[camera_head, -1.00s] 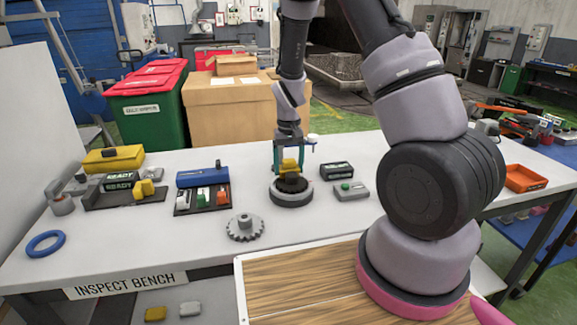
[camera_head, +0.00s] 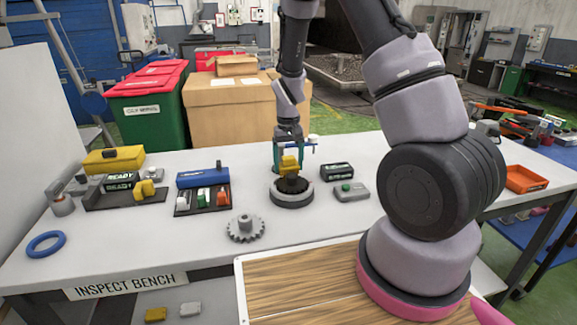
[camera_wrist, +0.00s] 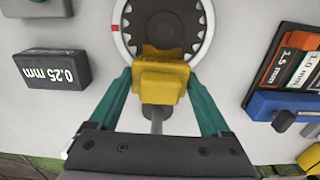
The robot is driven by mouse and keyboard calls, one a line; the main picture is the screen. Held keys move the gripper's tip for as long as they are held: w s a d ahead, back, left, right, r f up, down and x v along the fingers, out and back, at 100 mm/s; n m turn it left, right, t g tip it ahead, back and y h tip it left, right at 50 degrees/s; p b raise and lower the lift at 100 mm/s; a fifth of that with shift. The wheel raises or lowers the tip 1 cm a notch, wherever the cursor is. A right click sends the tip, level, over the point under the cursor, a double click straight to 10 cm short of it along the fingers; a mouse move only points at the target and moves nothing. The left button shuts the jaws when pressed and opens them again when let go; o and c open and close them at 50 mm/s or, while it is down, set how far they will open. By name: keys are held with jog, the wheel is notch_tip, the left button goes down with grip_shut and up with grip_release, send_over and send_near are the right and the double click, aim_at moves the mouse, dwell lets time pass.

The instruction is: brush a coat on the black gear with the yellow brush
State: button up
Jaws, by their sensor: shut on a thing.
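My gripper (camera_head: 290,163) is shut on the yellow brush (camera_wrist: 162,82); its teal fingers close on the brush from both sides in the wrist view. The brush also shows in the head view (camera_head: 288,162). The black gear (camera_wrist: 160,14) lies inside the pale ring of the turntable (camera_wrist: 208,30), which has a red mark on its left side. In the head view the gear (camera_head: 291,185) is partly hidden under the brush. The brush's tip is over the gear's near edge; I cannot tell whether it touches.
A loose grey gear (camera_head: 245,228) lies in front of the turntable. A blue case with coloured gauges (camera_head: 203,178) is to the left. The front left bench is mostly clear, with a blue ring (camera_head: 46,243).

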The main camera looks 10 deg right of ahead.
aim_at(288, 157)
jog(key=shift+r, duration=3.15)
jog(key=d+f, duration=0.2)
jog(key=d, duration=0.1)
jog(key=w+d+f, duration=0.1)
jog(key=d+f, duration=0.1)
jog(key=d, duration=0.1)
jog(key=d+f, duration=0.2)
jog(key=d, duration=0.1)
jog(key=shift+w+d+f, duration=0.1)
jog(key=shift+w+d, duration=0.1)
jog(key=shift+d, duration=0.05)
